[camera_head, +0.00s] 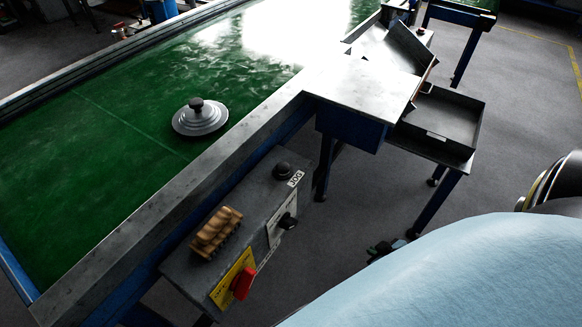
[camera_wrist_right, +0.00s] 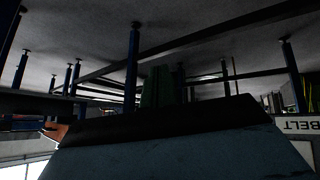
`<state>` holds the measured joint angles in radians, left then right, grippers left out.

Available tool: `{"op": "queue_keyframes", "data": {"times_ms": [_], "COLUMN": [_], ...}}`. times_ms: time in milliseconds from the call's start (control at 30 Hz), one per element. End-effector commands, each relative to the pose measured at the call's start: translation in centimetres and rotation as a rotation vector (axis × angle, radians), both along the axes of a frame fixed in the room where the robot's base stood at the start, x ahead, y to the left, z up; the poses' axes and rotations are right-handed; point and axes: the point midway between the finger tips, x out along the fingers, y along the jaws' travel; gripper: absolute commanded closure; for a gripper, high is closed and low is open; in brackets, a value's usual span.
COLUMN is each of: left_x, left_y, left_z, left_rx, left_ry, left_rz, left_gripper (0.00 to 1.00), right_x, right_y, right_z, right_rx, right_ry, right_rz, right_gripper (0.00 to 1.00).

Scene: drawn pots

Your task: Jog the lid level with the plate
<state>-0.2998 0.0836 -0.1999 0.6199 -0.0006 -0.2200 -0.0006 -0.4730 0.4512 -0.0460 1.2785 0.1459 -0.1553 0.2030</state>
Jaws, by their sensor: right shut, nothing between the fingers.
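The lid (camera_head: 200,118), a grey round disc with a black knob, lies on the green conveyor belt (camera_head: 110,150), left of the middle in the head view. The bare steel plate (camera_head: 360,88) juts from the belt's near rail, further up and right than the lid. The control box (camera_head: 195,275) on the near rail has a black JOG button (camera_head: 283,169) at its upper end. My right gripper (camera_wrist_right: 158,88) shows only dimly in the wrist view, shut and empty; its fingertips are hard to make out. My left gripper is not in view.
A dark open tray (camera_head: 440,120) stands right of the plate. My pale blue arm or body covers the lower right.

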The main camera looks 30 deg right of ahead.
Motion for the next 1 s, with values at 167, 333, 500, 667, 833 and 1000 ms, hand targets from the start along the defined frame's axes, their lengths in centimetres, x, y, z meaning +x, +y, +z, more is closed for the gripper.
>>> {"op": "queue_keyframes", "data": {"times_ms": [167, 333, 500, 667, 833, 1000], "left_x": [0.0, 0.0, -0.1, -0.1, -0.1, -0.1], "left_y": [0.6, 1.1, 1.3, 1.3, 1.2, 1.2], "left_z": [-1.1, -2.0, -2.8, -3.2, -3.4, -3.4], "left_rx": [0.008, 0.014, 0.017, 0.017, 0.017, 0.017], "left_ry": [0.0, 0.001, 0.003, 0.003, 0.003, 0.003], "left_rz": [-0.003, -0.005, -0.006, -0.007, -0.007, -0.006], "left_gripper": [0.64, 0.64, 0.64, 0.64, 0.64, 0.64], "right_x": [6.4, 11.1, 13.6, 14.2, 14.0, 14.0], "right_y": [-2.0, -0.5, 3.7, 7.7, 10.1, 10.5], "right_z": [8.6, 17.3, 25.2, 30.3, 32.8, 33.3], "right_rx": [0.013, 0.065, 0.145, 0.219, 0.264, 0.273], "right_ry": [-0.212, -0.389, -0.522, -0.595, -0.625, -0.63], "right_rz": [0.056, 0.151, 0.278, 0.38, 0.435, 0.446], "right_gripper": [1.0, 1.0, 1.0, 1.0, 1.0, 1.0]}}
